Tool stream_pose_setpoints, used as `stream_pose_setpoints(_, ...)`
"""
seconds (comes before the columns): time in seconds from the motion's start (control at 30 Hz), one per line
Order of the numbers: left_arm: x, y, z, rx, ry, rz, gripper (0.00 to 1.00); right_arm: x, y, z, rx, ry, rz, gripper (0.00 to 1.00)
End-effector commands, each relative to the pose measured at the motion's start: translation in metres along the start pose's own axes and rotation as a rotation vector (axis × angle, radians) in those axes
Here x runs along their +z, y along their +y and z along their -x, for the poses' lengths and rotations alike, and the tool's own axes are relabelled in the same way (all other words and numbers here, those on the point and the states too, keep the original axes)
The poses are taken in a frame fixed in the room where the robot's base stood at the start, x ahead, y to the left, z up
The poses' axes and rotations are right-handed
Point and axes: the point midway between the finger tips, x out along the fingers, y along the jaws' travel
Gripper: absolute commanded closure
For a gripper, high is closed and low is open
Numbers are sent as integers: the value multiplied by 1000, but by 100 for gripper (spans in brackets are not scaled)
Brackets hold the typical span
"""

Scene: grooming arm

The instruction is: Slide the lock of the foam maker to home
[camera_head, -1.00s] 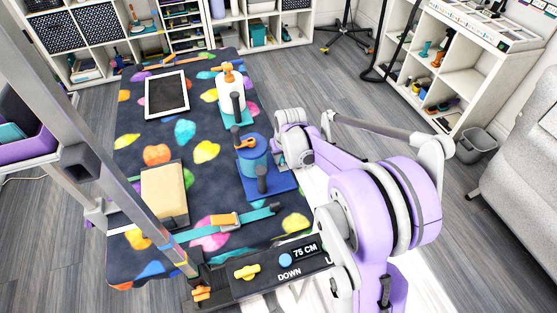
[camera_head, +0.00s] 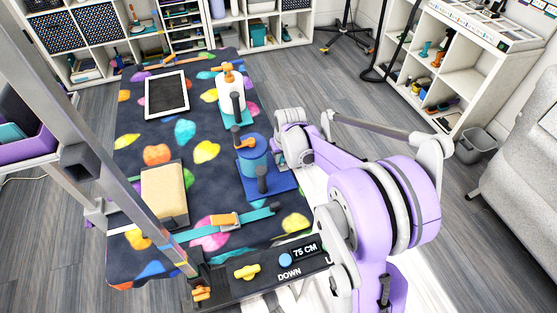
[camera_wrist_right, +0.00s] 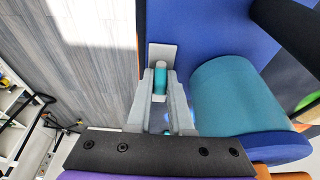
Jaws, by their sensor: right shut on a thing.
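The foam maker (camera_head: 254,158) has a teal cylinder with a blue top and stands on a blue base (camera_head: 283,184) at the right edge of the dark patterned table. In the right wrist view its teal cylinder (camera_wrist_right: 235,95) is right of the fingers. A small teal knob, which looks like the lock (camera_wrist_right: 160,78), sits at a pale plate (camera_wrist_right: 163,54) by the blue base. My right gripper (camera_wrist_right: 161,92) is shut on this knob. In the head view my right gripper (camera_head: 283,162) is beside the foam maker, its fingertips hard to make out. My left gripper is out of view.
A white bottle (camera_head: 230,97) with an orange top stands behind the foam maker. A tablet (camera_head: 167,94) and a tan block (camera_head: 164,193) lie to the left. A grey post (camera_head: 110,170) rises at the left.

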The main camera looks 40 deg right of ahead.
Motion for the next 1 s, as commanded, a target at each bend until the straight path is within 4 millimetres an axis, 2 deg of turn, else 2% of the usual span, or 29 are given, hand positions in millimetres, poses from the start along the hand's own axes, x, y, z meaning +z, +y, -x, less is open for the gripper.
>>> stream_pose_setpoints(0.53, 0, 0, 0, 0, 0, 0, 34, -19, 0, -5, 0, 2, 0, 100)
stream_pose_setpoints(0.73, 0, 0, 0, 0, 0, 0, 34, -19, 0, -5, 0, 2, 0, 100)
stream_pose_setpoints(0.77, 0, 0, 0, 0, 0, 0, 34, -19, 0, -5, 0, 2, 0, 80)
stream_pose_setpoints(0.8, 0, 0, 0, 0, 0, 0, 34, -19, 0, -5, 0, 2, 0, 72)
stream_pose_setpoints(0.93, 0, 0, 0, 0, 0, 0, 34, -19, 0, -5, 0, 1, 0, 49)
stream_pose_setpoints(1.0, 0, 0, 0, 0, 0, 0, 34, -18, 0, -5, 0, 1, 0, 46)
